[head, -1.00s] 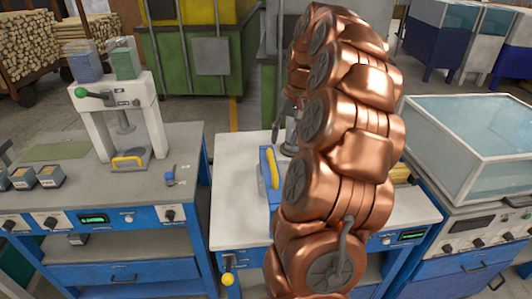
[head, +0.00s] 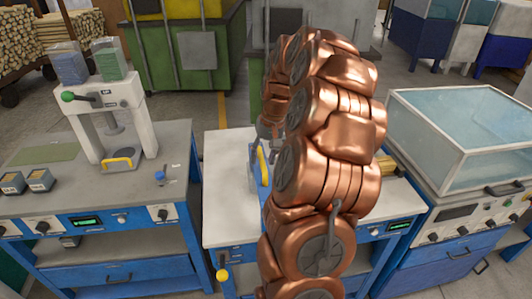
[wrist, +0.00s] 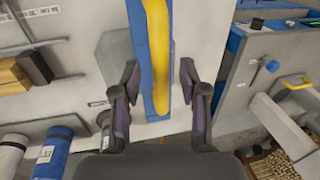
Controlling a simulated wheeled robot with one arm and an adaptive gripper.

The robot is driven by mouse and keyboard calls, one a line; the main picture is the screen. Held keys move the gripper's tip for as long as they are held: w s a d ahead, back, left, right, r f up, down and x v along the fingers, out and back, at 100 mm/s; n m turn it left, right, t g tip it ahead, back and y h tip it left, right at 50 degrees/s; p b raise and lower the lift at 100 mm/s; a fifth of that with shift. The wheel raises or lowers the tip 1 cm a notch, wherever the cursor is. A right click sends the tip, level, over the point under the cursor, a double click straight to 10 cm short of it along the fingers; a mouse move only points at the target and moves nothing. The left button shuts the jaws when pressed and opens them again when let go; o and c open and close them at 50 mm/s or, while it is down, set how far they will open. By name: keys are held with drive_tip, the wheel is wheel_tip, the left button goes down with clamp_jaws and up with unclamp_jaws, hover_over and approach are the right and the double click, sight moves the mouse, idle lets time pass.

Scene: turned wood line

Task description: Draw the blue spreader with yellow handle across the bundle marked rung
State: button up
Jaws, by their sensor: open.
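The blue spreader (wrist: 136,18) with its yellow handle (wrist: 159,50) shows in the wrist view, running down from the top edge between my fingers. In the head view the yellow handle (head: 263,165) is partly hidden behind my arm on the middle bench. My gripper (wrist: 158,76) is open, one finger on each side of the handle; I cannot tell how far above it. Wooden bundles (wrist: 34,67) lie at the left of the wrist view, with small labels too small to read, so I cannot tell which is rung. One bundle (head: 388,165) shows right of my arm.
A blue roll (wrist: 54,152) and a white roll (wrist: 12,152) lie at the lower left of the wrist view. A press (head: 112,120) stands on the left bench. A glass-topped case (head: 465,130) stands at the right. The middle bench's front left is clear.

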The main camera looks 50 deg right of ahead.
clamp_jaws()
idle(0.3)
idle(0.3)
